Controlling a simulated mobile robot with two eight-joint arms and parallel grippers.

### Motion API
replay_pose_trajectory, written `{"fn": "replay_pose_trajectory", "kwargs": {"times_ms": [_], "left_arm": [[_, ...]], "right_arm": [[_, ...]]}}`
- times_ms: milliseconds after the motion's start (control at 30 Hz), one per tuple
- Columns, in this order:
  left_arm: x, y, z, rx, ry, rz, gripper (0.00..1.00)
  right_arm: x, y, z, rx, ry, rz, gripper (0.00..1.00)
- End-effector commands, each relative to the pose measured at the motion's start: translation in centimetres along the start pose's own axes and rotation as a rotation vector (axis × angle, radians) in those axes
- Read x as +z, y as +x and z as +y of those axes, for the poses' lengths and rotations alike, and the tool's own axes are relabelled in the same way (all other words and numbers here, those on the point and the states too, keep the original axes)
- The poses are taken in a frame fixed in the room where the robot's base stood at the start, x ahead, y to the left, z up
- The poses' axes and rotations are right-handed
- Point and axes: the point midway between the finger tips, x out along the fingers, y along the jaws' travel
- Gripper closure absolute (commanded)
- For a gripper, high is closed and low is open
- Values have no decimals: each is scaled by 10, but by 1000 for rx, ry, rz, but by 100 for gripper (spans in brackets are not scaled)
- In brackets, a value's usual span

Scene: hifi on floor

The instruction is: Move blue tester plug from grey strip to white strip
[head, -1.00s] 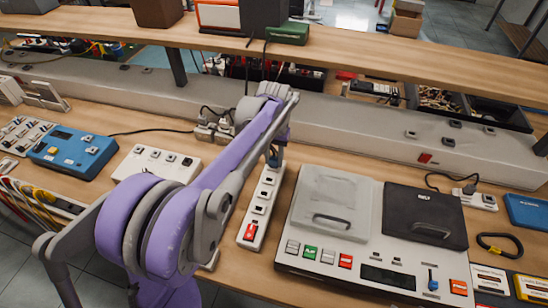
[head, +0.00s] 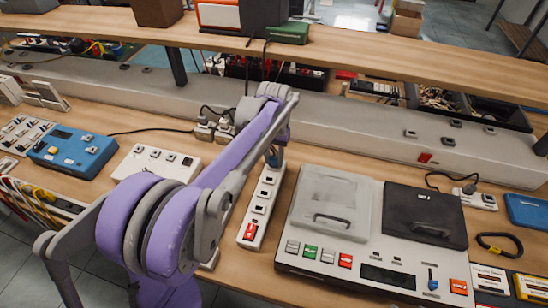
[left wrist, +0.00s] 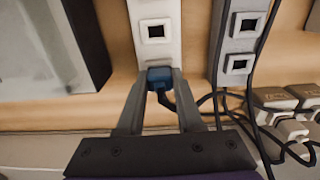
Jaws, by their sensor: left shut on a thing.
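The white strip (head: 262,205) lies on the bench with a red switch at its near end. It also shows in the left wrist view (left wrist: 156,52). My left gripper (left wrist: 160,76) is shut on the blue tester plug (left wrist: 159,79), at the far end of the white strip. A bit of the plug (head: 274,161) shows in the head view. A black cord runs from it. I cannot tell whether the plug is seated in a socket or just above it. The grey strip (left wrist: 240,45) lies beside the white strip; in the head view my arm mostly hides it.
A tape deck (head: 330,255) stands right of the white strip. A white socket box (head: 155,163) and a blue box (head: 72,152) are at the left. A raised shelf (head: 350,60) crosses behind.

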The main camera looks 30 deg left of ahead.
Motion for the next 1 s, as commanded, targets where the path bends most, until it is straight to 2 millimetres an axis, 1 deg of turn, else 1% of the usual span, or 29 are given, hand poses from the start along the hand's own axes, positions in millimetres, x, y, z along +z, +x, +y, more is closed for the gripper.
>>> {"fn": "replay_pose_trajectory", "kwargs": {"times_ms": [100,133,267,300,333,567,667,767,867,1000], "left_arm": [[0,0,0,0,0,0,100],[0,0,0,0,0,0,63],[0,0,0,0,0,0,40],[0,0,0,0,0,0,32],[0,0,0,0,0,0,30],[0,0,0,0,0,0,30],[0,-3,0,0,0,0,30],[0,-14,0,0,0,0,30],[0,-33,0,0,0,0,30],[0,-62,0,0,0,0,30]], "right_arm": [[0,0,0,0,0,0,50],[0,0,0,0,0,0,50],[0,0,0,0,0,0,50],[0,0,0,0,0,0,50],[0,0,0,0,0,0,50],[0,0,0,0,0,0,50],[0,0,0,0,0,0,50],[-1,-1,0,0,0,1,50],[-2,-3,0,0,0,1,50],[-4,-5,0,0,0,2,50]]}}
